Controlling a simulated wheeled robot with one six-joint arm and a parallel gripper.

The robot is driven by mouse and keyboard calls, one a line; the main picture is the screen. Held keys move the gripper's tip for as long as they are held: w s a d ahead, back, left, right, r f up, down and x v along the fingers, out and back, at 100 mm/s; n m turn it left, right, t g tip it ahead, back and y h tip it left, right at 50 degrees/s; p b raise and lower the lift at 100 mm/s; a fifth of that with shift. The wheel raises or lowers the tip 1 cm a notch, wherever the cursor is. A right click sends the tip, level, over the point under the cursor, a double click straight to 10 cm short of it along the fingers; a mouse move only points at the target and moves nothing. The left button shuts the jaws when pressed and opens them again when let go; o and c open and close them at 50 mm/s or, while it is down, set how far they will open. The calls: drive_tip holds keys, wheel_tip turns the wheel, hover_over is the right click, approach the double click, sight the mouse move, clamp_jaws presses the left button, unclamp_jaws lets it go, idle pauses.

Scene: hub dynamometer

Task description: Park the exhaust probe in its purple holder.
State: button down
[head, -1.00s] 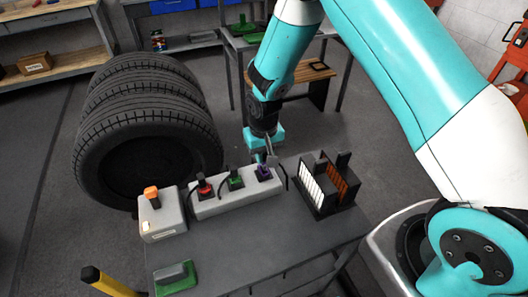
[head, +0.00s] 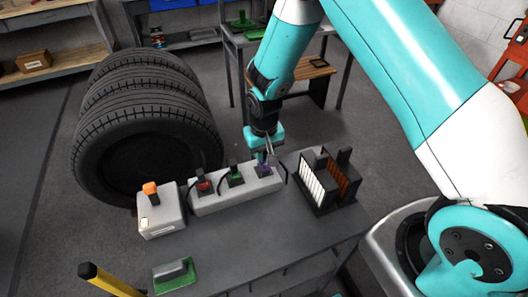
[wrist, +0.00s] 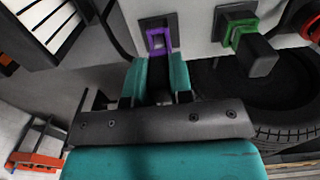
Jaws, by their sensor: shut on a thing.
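The purple holder (head: 264,173) is at the right end of a pale grey block on the table. In the wrist view its purple frame (wrist: 160,39) shows just beyond my fingertips. My gripper (head: 264,157) is directly above the holder, pointing down. In the wrist view its teal fingers (wrist: 160,78) are shut on a dark piece between them, which I take to be the exhaust probe (wrist: 160,68). The probe is mostly hidden by the fingers. It lines up with the purple frame, but I cannot tell how deep it sits there.
Green (head: 236,179) and red (head: 204,187) holders with black handles sit left on the same block. A grey box with an orange knob (head: 150,188) stands further left. A black rack with white and orange panels (head: 326,186) stands close on the right. The table front is mostly clear.

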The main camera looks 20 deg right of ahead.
drive_tip(key=shift+f, duration=0.25)
idle(0.4)
drive_tip(key=shift+f+b, duration=0.5)
drive_tip(key=shift+b, duration=0.05)
drive_tip(key=c, duration=0.9)
unclamp_jaws()
drive_tip(key=shift+r, duration=0.1)
wheel_tip(320, 180, up, 17)
drive_tip(key=b, duration=0.3)
drive_tip(key=shift+r, duration=0.2)
drive_tip(key=s+a+r+n+y, duration=0.1)
drive_tip(key=s+r+n, duration=0.1)
drive_tip(key=s, duration=0.6)
drive_tip(key=s+a+r+n+y, duration=0.1)
drive_tip(key=s+r, duration=0.3)
drive_tip(key=s, duration=0.4)
drive_tip(key=s+a+r+n+y, duration=0.2)
drive_tip(key=s+r+n, duration=0.1)
drive_tip(key=s, duration=0.5)
drive_tip(key=shift+s+a+n, duration=0.3)
drive_tip(key=shift+n, duration=0.3)
